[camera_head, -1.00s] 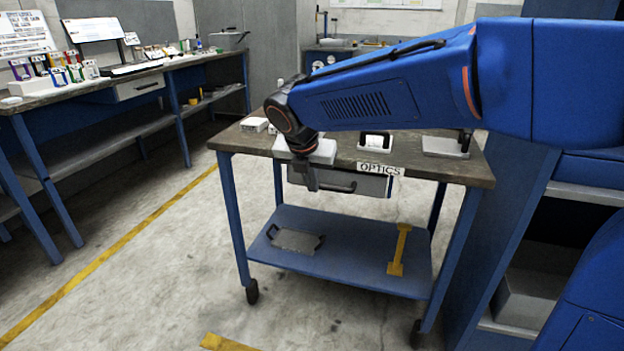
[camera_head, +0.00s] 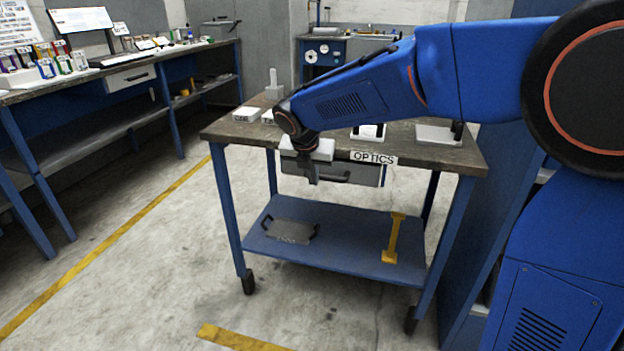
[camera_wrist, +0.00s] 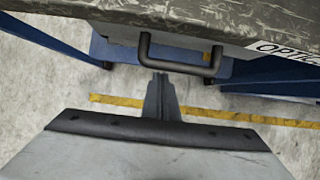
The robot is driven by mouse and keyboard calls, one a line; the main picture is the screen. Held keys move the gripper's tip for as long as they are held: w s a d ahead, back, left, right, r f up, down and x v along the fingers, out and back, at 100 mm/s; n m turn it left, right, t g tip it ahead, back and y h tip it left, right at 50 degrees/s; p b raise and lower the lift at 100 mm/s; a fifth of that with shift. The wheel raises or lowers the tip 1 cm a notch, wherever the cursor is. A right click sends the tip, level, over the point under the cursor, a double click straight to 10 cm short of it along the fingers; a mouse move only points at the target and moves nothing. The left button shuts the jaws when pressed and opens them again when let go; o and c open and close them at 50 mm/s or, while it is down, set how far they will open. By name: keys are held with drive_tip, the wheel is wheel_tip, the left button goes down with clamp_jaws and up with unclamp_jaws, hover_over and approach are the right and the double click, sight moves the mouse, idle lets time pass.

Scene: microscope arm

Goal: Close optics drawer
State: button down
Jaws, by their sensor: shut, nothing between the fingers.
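The optics drawer (camera_head: 362,174) is a grey-fronted drawer under the top of the workbench cart, with a dark bar handle and a white OPTICS label (camera_head: 373,157) above it. The front sits close under the tabletop edge; how far out it stands is hard to tell. My gripper (camera_head: 313,178) is shut and empty, low in front of the drawer's left part. In the wrist view, the fingers (camera_wrist: 160,95) point at the black handle (camera_wrist: 181,67), near its left end. Whether they touch it is unclear. My wrist hides the drawer's upper left.
The cart's tabletop (camera_head: 228,133) carries white blocks and fixtures. Its blue lower shelf (camera_head: 345,258) holds a grey tray (camera_head: 291,231) and a yellow stand (camera_head: 393,240). A long bench (camera_head: 90,85) stands left. The floor between them is open.

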drive_tip(key=w, duration=0.2)
drive_tip(key=w+d, duration=0.1)
drive_tip(key=w, duration=0.1)
drive_tip(key=shift+d, duration=0.2)
drive_tip(key=shift+w+r, duration=0.1)
drive_tip(key=shift+r, duration=0.05)
